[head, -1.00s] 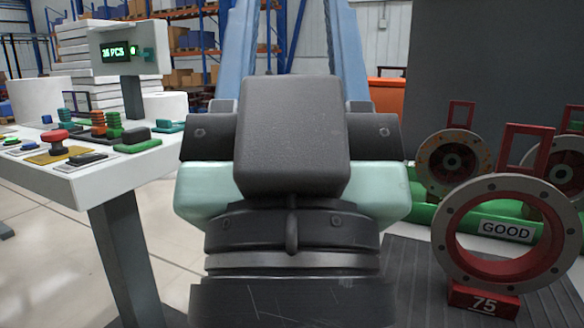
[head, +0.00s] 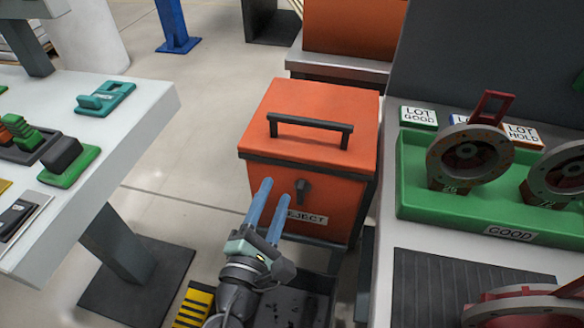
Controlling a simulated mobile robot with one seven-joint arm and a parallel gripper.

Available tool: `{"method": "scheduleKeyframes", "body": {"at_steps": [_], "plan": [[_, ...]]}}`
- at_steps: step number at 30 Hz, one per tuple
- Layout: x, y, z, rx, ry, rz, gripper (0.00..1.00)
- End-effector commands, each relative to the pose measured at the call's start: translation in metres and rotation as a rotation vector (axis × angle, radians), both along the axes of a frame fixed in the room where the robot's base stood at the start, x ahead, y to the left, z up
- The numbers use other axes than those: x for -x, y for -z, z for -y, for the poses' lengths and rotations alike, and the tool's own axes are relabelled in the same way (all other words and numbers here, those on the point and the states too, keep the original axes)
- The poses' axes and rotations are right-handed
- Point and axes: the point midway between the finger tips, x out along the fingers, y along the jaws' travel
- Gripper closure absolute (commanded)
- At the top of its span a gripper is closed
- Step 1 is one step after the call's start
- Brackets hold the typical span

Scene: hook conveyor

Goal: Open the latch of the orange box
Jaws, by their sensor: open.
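The orange box (head: 262,185) stands in the middle of the head view, with a dark handle (head: 310,127) on its closed lid and a REJECT label on its front. A small dark latch (head: 302,190) sits on the front face, above the label. My gripper (head: 268,190) is in front of the box, its two blue fingers apart and empty. The fingertips show just left of the latch in the picture; I cannot tell how far they are from the box face. The right finger covers part of the label.
A white control table (head: 150,118) stands at the left. At the right, a bench carries a green tray (head: 415,195) with flanged rings and a dark ribbed mat (head: 450,285). Another orange box (head: 350,28) stands behind. Open floor (head: 205,130) lies left of the box.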

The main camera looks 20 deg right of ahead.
Motion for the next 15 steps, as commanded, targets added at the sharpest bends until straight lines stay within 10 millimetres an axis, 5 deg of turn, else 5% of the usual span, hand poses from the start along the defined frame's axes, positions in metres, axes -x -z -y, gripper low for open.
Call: {"method": "scheduleKeyframes", "body": {"at_steps": [7, 15], "plan": [[0.062, 0.053, -0.009, 0.601, -0.004, -0.446, 0.53], [0.069, 0.067, -0.008, 0.754, -0.017, -0.534, 0.53]]}}
